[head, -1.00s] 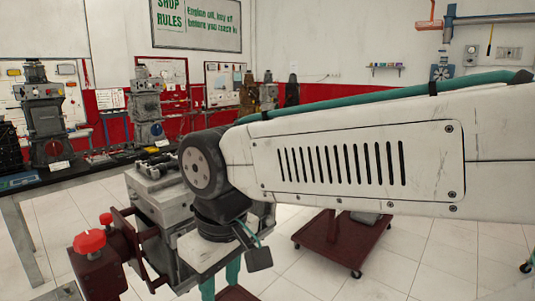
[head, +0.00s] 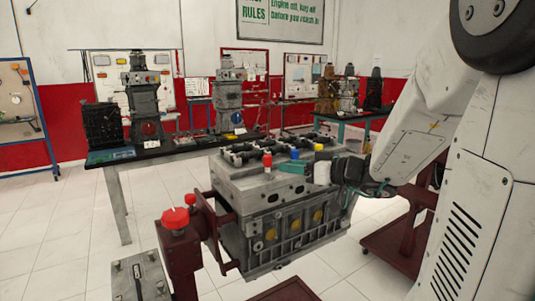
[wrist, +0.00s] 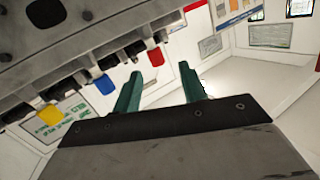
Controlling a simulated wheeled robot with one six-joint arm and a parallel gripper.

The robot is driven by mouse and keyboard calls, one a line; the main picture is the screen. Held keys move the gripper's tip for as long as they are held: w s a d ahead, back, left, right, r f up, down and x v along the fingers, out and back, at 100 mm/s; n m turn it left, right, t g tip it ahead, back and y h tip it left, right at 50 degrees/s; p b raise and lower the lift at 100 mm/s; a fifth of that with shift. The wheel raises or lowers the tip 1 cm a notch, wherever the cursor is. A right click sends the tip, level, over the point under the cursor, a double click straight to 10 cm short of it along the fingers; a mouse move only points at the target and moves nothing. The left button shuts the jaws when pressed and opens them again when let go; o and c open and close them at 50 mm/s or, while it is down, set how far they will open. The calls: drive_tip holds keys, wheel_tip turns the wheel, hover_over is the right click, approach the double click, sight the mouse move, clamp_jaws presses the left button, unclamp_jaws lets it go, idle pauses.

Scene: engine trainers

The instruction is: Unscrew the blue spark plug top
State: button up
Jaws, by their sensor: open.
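The blue spark plug top (head: 295,154) stands on the top side of the engine block (head: 255,190), between a red top (head: 267,160) and a yellow top (head: 318,147). In the wrist view the blue top (wrist: 104,85) is left of both teal fingers, with the red top (wrist: 156,58) beyond the gap between them and the yellow top (wrist: 50,115) farther left. My gripper (wrist: 160,88) is open, with nothing between its fingers. In the head view my gripper (head: 293,167) is beside the engine's near side, close to the blue top; whether it touches anything cannot be told.
The engine sits on a dark red stand with a red knob (head: 175,218). A grey box (head: 141,280) is at the front left. A long bench (head: 118,165) with other engines stands behind. A dark red cart (head: 395,240) is at the right. Tiled floor is clear at left.

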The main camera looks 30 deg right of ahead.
sight(295, 150)
drive_tip(key=w+d+m+t+h, duration=0.1)
drive_tip(key=d+t+h, duration=0.15)
drive_tip(key=d, duration=0.55)
drive_tip(key=shift+h, duration=0.55)
drive_tip(key=x, duration=0.7)
drive_tip(key=shift+w, duration=0.4)
clamp_jaws()
drive_tip(key=shift+y, duration=0.3)
